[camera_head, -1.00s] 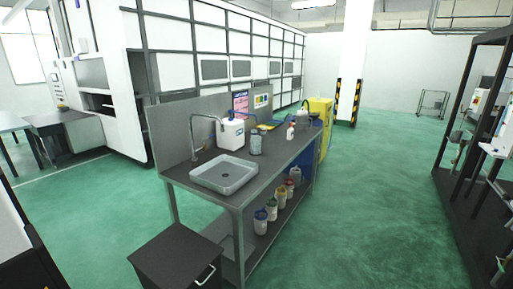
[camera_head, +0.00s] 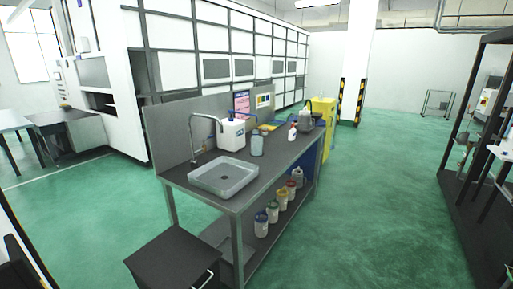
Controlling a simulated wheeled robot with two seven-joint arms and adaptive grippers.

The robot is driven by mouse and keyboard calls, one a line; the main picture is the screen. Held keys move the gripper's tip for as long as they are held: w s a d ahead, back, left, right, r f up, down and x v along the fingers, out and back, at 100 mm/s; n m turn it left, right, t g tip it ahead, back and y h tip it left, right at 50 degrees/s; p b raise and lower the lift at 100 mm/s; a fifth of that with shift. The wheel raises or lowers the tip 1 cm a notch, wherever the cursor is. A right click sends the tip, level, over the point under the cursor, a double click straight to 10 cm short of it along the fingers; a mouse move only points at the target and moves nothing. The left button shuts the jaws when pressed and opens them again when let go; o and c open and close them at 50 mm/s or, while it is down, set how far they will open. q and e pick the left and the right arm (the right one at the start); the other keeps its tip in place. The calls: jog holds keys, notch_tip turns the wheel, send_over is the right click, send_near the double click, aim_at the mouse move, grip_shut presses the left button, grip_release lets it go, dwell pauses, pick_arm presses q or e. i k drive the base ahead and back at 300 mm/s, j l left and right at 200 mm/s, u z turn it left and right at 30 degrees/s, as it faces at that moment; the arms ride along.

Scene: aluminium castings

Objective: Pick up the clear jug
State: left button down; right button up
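A bluish translucent jug-like container (camera_head: 257,145) stands upright on the grey workbench (camera_head: 275,168), just right of a white canister (camera_head: 231,134). It looks like the clear jug, but it is small here and its handle cannot be made out. Neither of my grippers shows in the head view.
A grey sink basin (camera_head: 223,176) with a tall tap fills the bench's near end. A white bottle (camera_head: 292,133) stands farther along. Several lidded containers (camera_head: 272,211) line the lower shelf. A black cabinet (camera_head: 172,261) stands in front. Green floor (camera_head: 370,220) is open to the right.

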aim_at(256, 142)
jog(key=i+l+u, duration=0.2)
jog(key=i+l, duration=0.35)
jog(key=i+l+u, duration=0.15)
jog(key=i+l, duration=0.5)
jog(key=i+l+u, duration=0.2)
jog(key=i+l, duration=0.3)
jog(key=l, duration=0.2)
